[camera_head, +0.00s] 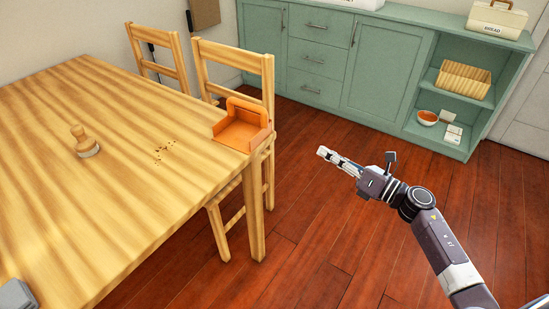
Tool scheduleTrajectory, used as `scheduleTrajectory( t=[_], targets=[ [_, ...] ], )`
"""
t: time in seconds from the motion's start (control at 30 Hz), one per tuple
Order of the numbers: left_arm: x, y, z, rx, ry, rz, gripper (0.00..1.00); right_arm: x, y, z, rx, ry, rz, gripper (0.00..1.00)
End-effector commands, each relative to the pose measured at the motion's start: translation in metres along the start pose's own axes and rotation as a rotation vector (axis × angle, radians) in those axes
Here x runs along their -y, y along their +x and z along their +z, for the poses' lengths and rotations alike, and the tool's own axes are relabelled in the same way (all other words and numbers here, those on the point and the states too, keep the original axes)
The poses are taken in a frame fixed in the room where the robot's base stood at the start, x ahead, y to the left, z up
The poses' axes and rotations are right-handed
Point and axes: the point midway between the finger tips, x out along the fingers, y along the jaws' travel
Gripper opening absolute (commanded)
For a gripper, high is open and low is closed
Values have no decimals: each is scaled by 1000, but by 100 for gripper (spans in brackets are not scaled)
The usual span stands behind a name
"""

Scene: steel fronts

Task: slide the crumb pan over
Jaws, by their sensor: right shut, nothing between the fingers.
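The crumb pan (243,127) is an orange open tray with raised walls. It sits at the right corner of the wooden table (110,170), close to the edge. A small patch of dark crumbs (165,151) lies on the table to its left. A wooden brush (84,142) with a knobbed handle stands on the table further left. My right gripper (325,154) is shut and empty. It is over the floor to the right of the pan, apart from it and from the table. My left gripper is not in view.
Two wooden chairs (234,55) stand at the table's far side, one behind the pan. A green cabinet (385,65) with shelves is at the back, holding a basket (463,80) and an orange bowl (428,118). A grey object (16,296) lies at the lower left. The red floor (320,230) is clear.

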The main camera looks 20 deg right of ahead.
Motion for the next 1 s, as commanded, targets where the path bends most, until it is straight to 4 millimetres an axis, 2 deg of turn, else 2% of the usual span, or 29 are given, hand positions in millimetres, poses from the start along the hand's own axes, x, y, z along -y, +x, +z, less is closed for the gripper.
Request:
scheduleTrajectory(
  t=[0.03,0.2,0.3,0.47,0.67,1.0],
  targets=[
    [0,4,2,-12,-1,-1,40,-5,1,-4,-21,-123,45,0],
    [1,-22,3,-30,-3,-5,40,-34,1,2,-81,-435,142,0],
    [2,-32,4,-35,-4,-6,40,-43,0,3,-100,-532,169,0],
    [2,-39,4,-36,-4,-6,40,-49,6,4,-110,-578,184,0],
    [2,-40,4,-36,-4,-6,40,-54,37,1,-106,-575,185,0],
    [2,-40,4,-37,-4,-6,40,-64,106,-11,-106,-570,183,0]
  ],
)
